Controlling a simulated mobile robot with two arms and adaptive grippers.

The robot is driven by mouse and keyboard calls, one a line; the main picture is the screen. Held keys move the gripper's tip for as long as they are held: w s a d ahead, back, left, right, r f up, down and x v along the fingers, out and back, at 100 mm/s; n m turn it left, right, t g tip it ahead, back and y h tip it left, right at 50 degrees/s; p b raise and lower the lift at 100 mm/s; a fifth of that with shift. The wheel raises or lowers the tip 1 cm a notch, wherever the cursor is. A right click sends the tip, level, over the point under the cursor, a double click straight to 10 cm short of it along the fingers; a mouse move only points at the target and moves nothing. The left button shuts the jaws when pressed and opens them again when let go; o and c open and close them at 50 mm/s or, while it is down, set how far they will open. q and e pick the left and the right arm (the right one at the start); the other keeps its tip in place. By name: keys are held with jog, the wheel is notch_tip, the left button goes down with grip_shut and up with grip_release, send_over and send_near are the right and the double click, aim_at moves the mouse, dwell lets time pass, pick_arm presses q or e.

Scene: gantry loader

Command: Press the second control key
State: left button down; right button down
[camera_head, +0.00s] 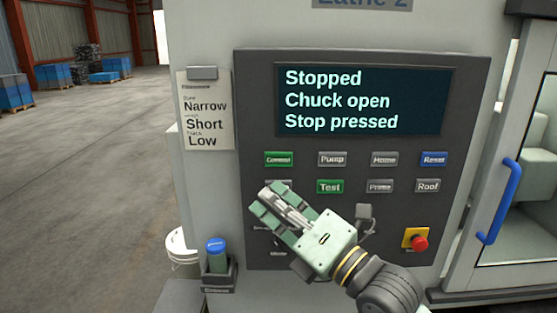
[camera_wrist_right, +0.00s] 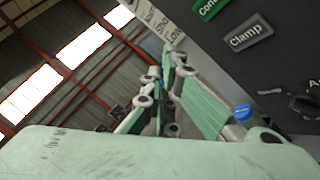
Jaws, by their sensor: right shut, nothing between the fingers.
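The dark control panel (camera_head: 460,200) has two rows of keys. The top row has a green key (camera_head: 278,159) whose label starts with "Con", then Pump (camera_head: 332,159), Home (camera_head: 384,159) and a blue Reset (camera_head: 434,159). The second row has a grey key, Clamp (camera_wrist_right: 248,37) in the right wrist view, then green Test (camera_head: 330,186), Prime (camera_head: 380,186) and Roof (camera_head: 427,186). My right gripper (camera_head: 268,197) is shut and empty, its fingertips just below and partly over the Clamp key. Contact cannot be told. My left gripper is not in view.
The screen (camera_head: 362,100) reads "Stopped, Chuck open, Stop pressed". A red stop button (camera_head: 419,243) sits at the panel's lower right. A blue-capped bottle (camera_head: 216,254) stands in a holder at the lower left. A note (camera_head: 206,112) hangs left. A blue door handle (camera_head: 499,202) is right.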

aim_at(279, 160)
jog(key=shift+w, duration=0.15)
jog(key=shift+w+b, duration=1.7)
jog(key=shift+w, duration=2.6)
jog(key=shift+w+f, duration=0.1)
jog(key=shift+w+b, duration=0.35)
